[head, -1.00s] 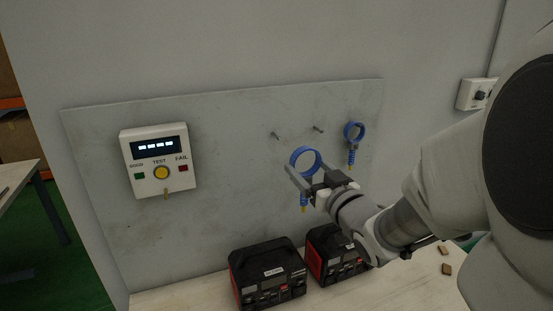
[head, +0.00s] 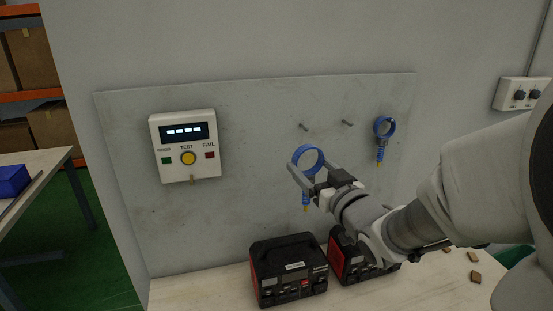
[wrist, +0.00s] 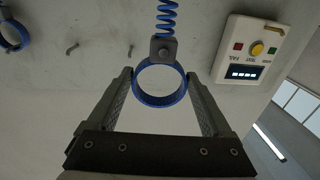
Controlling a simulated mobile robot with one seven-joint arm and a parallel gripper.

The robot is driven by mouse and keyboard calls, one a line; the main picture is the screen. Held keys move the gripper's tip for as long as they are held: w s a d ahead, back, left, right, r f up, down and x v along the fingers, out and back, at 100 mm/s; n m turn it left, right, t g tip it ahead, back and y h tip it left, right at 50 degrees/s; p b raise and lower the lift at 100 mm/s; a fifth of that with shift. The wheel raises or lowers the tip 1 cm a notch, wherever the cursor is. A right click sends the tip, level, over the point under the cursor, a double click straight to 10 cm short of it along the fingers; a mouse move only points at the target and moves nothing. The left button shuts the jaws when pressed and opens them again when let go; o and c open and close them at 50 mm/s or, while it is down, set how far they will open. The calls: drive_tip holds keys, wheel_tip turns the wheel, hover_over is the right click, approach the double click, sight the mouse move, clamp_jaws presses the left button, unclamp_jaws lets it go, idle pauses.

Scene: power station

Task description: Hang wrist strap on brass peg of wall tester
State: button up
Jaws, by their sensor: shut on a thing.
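The blue wrist strap (head: 294,161) is a ring with a coiled cord hanging below it. My gripper (head: 306,182) is shut on the strap, holding it in front of the grey wall panel. In the wrist view the strap (wrist: 137,87) sits between my two fingers (wrist: 160,92), with its clasp and coiled cord pointing up in the picture. The white wall tester (head: 186,147) is on the panel to the left, with a lit display and a yellow button. Its brass peg (head: 191,179) sticks out at the lower edge. The strap is apart from the peg, to its right.
A second blue strap (head: 385,128) hangs at the panel's right. Two bare grey pegs (head: 303,127) are left of it. Black-red units (head: 288,271) stand on the bench (head: 205,291) below. The panel between tester and strap is clear.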

drive_tip(key=s+a+f+n+g+y+b, duration=0.1)
drive_tip(key=a+f+n+y+b, duration=0.15)
drive_tip(key=a, duration=0.55)
drive_tip(key=s+a+f+n+g+y+b, duration=0.1)
drive_tip(key=a+f+y+b, duration=0.2)
drive_tip(key=a, duration=0.5)
drive_tip(key=s+a+f+n+g+y+b, duration=0.1)
drive_tip(key=a+f+b, duration=0.25)
drive_tip(key=a, duration=0.45)
drive_tip(key=w+a, duration=0.1)
drive_tip(key=w, duration=0.8)
drive_tip(key=shift+a+f, duration=0.35)
drive_tip(key=shift+w+d, duration=0.1)
drive_tip(key=shift+w, duration=0.1)
